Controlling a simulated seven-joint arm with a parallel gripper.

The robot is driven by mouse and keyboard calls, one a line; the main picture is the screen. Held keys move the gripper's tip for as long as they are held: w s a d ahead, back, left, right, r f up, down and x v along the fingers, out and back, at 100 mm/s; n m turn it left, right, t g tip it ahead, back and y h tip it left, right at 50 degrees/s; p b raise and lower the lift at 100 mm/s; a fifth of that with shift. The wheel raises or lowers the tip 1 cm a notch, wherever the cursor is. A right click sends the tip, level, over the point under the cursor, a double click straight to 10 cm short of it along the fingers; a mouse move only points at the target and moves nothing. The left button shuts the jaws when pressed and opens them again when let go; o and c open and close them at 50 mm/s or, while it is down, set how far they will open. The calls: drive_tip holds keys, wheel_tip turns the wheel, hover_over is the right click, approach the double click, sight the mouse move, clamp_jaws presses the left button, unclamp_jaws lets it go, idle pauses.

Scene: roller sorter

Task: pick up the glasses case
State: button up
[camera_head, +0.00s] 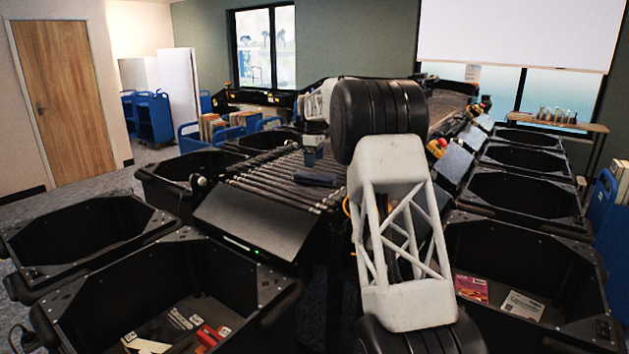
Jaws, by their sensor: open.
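A dark blue oblong object, which looks like the glasses case (315,179), lies on the rollers of the sorter near the middle of the view. My arm reaches from the lower right up and over toward the rollers. My gripper (311,155) is small in the view and hangs above the rollers, just behind and slightly left of the case. It appears apart from the case and empty. Its fingers are too small to make out well, and the arm's large black joint hides part of the sorter to the right.
The roller bed (265,182) ends in a sloping black panel (255,222). Black bins stand along both sides; the front left bin holds books (165,330) and the right bin (560,255) holds a few flat items. Blue carts (153,117) stand at the back left.

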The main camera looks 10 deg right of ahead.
sight(315, 174)
drive_tip(key=shift+f, duration=0.9)
drive_tip(key=shift+f, duration=2.6)
drive_tip(key=c, duration=1)
drive_tip(key=shift+c, duration=0.2)
drive_tip(key=shift+r, duration=0.1)
